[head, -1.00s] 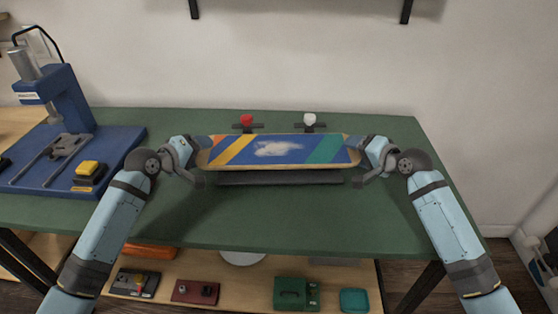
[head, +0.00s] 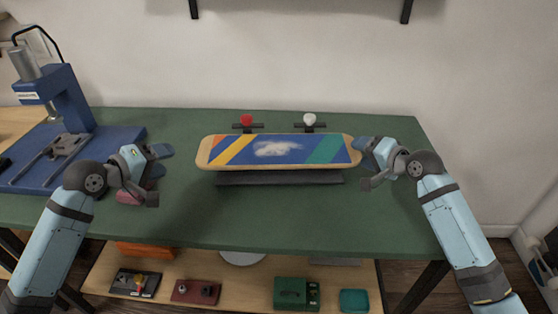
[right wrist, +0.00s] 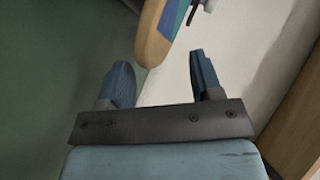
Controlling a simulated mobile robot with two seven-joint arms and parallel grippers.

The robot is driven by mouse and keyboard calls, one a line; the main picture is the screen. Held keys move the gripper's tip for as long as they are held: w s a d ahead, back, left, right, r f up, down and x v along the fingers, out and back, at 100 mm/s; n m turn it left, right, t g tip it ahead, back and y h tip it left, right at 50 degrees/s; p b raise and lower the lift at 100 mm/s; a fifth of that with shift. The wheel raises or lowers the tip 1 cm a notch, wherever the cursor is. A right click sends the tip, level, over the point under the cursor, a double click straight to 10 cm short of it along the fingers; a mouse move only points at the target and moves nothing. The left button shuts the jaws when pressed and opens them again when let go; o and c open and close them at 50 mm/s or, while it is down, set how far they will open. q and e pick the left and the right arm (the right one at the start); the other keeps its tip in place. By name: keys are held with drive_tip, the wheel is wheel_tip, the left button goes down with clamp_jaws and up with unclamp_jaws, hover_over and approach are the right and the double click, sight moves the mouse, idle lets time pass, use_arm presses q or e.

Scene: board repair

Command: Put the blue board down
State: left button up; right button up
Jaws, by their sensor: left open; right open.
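The blue board (head: 300,150), with orange, yellow and teal stripes and a pale worn patch, lies level on a dark stand (head: 280,178) on the green table. My left gripper (head: 160,160) is open and empty, well clear of the board's left end. My right gripper (head: 368,158) is open at the board's right end. In the right wrist view the board's rounded end (right wrist: 153,45) lies just beyond and between the open fingers of my right gripper (right wrist: 159,60), with gaps on both sides.
A blue press (head: 60,95) stands at the table's left. Two small fixtures, one with a red knob (head: 247,120) and one with a white knob (head: 310,120), stand behind the board. A pinkish object (head: 128,197) is partly hidden by my left arm. The front table area is clear.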

drive_tip(key=v, duration=1)
drive_tip(key=shift+w, duration=0.1)
